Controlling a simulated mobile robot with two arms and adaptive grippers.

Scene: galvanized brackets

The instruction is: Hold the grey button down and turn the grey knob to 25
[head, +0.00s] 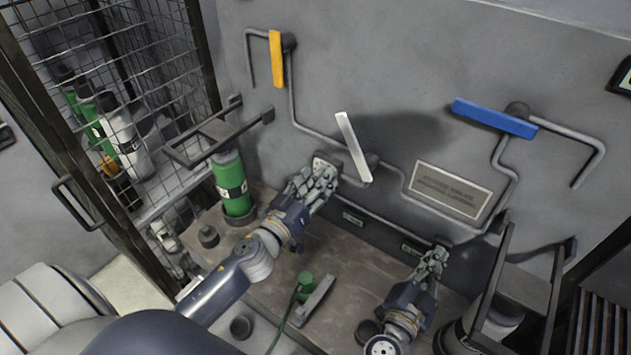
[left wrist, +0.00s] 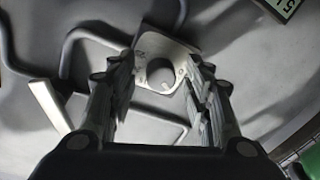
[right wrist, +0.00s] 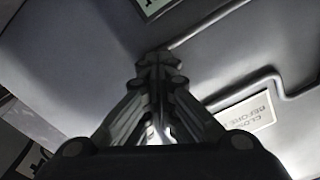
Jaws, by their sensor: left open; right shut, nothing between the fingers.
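The grey knob (left wrist: 160,74) shows in the left wrist view as a round part on a pale plate (left wrist: 150,44) on the wall, with a small light mark at its edge. Its scale is not readable. My left gripper (left wrist: 161,66) is open, with a finger on either side of the knob; I cannot tell whether they touch it. In the head view this gripper (head: 322,178) hides the knob. My right gripper (head: 438,252) is shut and empty, its tips close to the lower wall. It also shows in the right wrist view (right wrist: 158,62). I cannot make out the grey button.
Orange (head: 276,58), white (head: 353,146) and blue (head: 494,118) levers sit on wall pipes. A sign (head: 450,191) is above my right gripper. A green cylinder (head: 232,186) stands left of my left gripper. A mesh cage (head: 125,95) is at the left.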

